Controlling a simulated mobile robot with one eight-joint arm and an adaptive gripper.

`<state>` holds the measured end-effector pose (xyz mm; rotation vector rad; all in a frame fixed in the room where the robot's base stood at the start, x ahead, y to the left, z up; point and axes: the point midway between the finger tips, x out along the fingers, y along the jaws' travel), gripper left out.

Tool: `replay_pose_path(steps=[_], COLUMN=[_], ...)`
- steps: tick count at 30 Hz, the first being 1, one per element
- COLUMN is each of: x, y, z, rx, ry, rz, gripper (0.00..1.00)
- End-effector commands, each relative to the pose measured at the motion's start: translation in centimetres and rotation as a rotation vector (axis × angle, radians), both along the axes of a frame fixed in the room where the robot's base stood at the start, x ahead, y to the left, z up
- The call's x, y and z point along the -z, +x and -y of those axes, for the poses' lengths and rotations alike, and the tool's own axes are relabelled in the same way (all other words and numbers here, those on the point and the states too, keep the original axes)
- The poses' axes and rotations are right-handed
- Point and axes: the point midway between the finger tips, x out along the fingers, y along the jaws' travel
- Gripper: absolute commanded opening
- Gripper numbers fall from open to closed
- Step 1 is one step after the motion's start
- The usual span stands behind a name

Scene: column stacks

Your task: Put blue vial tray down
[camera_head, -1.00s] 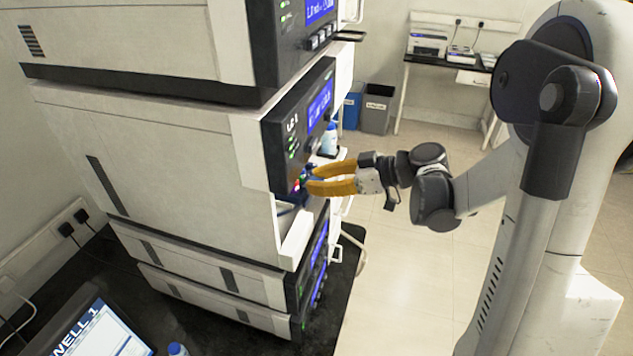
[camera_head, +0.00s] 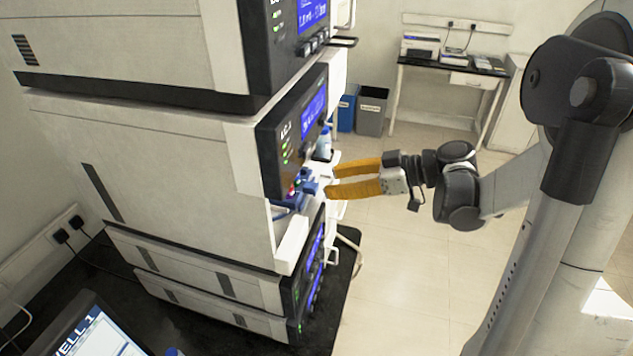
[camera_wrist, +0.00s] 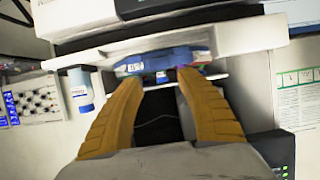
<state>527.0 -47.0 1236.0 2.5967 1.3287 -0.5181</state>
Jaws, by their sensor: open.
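The blue vial tray (camera_head: 304,186) sits in the open bay of the middle instrument module, partly hidden by the module's front panel. In the wrist view the blue tray (camera_wrist: 165,62) lies across the bay, just beyond the fingertips. My gripper (camera_head: 331,180) has two orange fingers, spread apart with nothing between them. It is to the right of the tray, with a small gap visible in the head view. In the wrist view the fingertips (camera_wrist: 158,78) point at the tray's near side.
The instrument stack (camera_head: 160,150) rises on the left. A white bottle with a blue cap (camera_head: 324,143) stands beside the bay. Bins (camera_head: 371,110) and a side bench (camera_head: 455,70) are behind. Floor to the right is clear.

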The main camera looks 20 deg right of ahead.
Motion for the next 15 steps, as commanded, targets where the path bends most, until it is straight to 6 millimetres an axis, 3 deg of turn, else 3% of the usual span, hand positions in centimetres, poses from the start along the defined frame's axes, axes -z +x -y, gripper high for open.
replay_pose_path(steps=[3,9,12,15], x=[-1.1,-2.1,-2.2,-2.0], y=[-1.4,-2.8,-3.2,-3.9], z=[2.1,3.9,3.5,1.3], rx=[0.004,0.002,0.011,0.056], ry=[0.0,0.0,-0.006,-0.029], rz=[0.0,-0.002,-0.041,-0.166], gripper=[0.45,0.45,0.45,0.45])
